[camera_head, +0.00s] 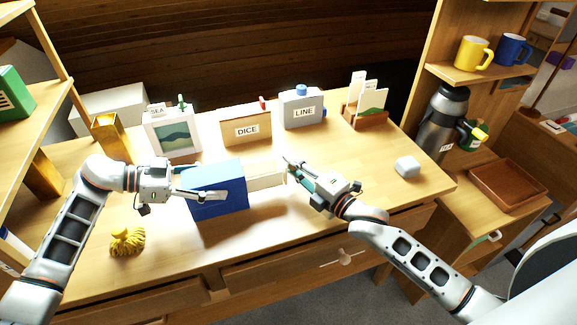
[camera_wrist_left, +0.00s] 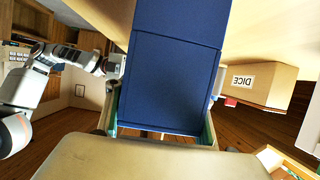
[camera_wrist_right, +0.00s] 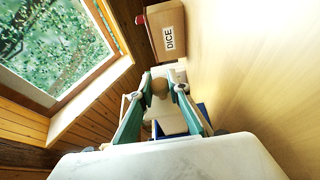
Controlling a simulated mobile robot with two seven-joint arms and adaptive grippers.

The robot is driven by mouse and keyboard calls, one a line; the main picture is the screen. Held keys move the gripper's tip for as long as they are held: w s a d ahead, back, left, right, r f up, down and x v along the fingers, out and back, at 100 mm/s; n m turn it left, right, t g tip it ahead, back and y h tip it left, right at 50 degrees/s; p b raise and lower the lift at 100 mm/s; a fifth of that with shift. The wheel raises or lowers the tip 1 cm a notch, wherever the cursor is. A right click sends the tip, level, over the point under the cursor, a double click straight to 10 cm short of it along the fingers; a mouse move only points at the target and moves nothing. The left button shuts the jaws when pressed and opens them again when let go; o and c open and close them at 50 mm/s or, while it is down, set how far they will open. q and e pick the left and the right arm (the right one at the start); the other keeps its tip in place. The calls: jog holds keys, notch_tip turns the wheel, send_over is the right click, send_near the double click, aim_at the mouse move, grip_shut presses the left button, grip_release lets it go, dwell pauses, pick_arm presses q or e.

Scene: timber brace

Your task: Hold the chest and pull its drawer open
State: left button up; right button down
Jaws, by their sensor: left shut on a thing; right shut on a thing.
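The chest is a blue box (camera_head: 218,192) on the desk, also filling the middle of the left wrist view (camera_wrist_left: 175,75). Its cream drawer (camera_head: 266,178) sticks well out of the chest's right side. My left gripper (camera_head: 202,184) is shut on the chest, its fingers along opposite sides of the blue body. My right gripper (camera_head: 290,166) is shut on the drawer's round knob (camera_wrist_right: 160,87), which shows between its fingers in the right wrist view. The drawer front (camera_wrist_right: 170,115) lies just beyond the knob. The drawer's far end is hidden inside the chest.
The desk front right of the chest is clear.

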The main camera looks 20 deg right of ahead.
jog(key=c, duration=1.9)
grip_release()
jog(key=shift+s, duration=0.1)
pick_arm(q)
jog(key=shift+c, duration=0.2)
pick_arm(e)
jog(key=v, duration=1.2)
pick_arm(q)
jog(key=o, duration=1.5)
jog(key=shift+r, duration=0.1)
